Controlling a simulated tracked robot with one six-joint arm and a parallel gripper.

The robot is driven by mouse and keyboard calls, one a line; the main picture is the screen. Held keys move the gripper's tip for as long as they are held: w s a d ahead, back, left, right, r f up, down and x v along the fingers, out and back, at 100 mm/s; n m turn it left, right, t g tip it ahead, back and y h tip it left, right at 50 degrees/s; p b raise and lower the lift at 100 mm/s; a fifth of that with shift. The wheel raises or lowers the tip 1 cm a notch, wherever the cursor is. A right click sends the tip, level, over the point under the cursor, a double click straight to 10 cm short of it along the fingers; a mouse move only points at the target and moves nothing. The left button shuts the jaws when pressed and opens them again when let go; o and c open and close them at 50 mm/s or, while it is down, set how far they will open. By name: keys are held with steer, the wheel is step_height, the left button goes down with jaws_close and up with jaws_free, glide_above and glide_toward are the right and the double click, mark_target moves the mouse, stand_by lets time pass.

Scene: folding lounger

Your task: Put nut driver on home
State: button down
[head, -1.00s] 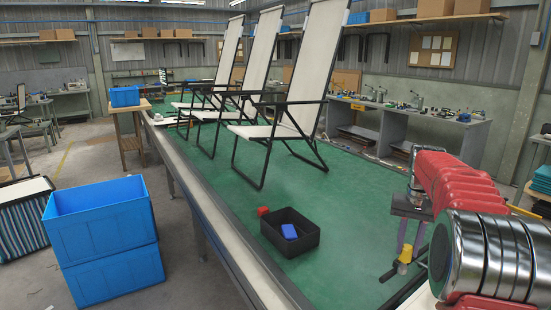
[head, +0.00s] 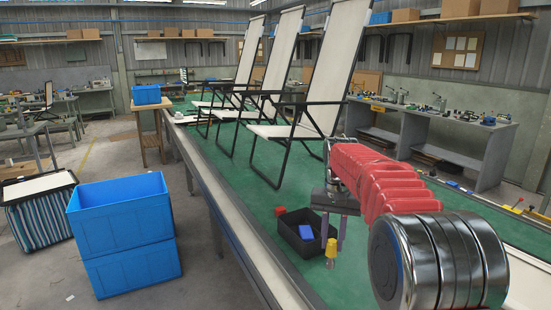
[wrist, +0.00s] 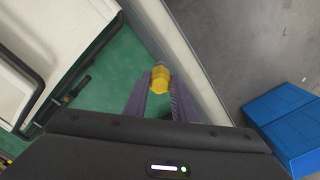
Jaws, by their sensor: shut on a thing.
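The nut driver (head: 331,249) shows as a yellow handle held low between the fingers of my gripper (head: 333,232). The handle's yellow end also shows in the wrist view (wrist: 160,79), between the two purple-grey fingers. My gripper is shut on it and holds it above the green bench top (head: 262,190), close by the right side of a black bin (head: 297,249). The rest of the nut driver is hidden or too small to make out. I cannot tell any place marked as home.
A blue block (head: 306,232) lies in the black bin, and a red block (head: 279,211) stands beside it. Several folding loungers (head: 284,131) stand along the bench behind. Stacked blue crates (head: 123,230) are on the floor to the left, past the pale bench edge (head: 245,252).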

steer(key=s+f+n, duration=0.1)
steer(key=s+f, duration=0.2)
steer(key=f, duration=0.5)
steer(key=s+f+n, duration=0.2)
steer(key=s+f, duration=0.2)
steer(key=f, duration=0.4)
steer(key=shift+s+f, duration=0.15)
steer(key=shift+s, duration=0.1)
steer(key=shift+s, duration=0.1)
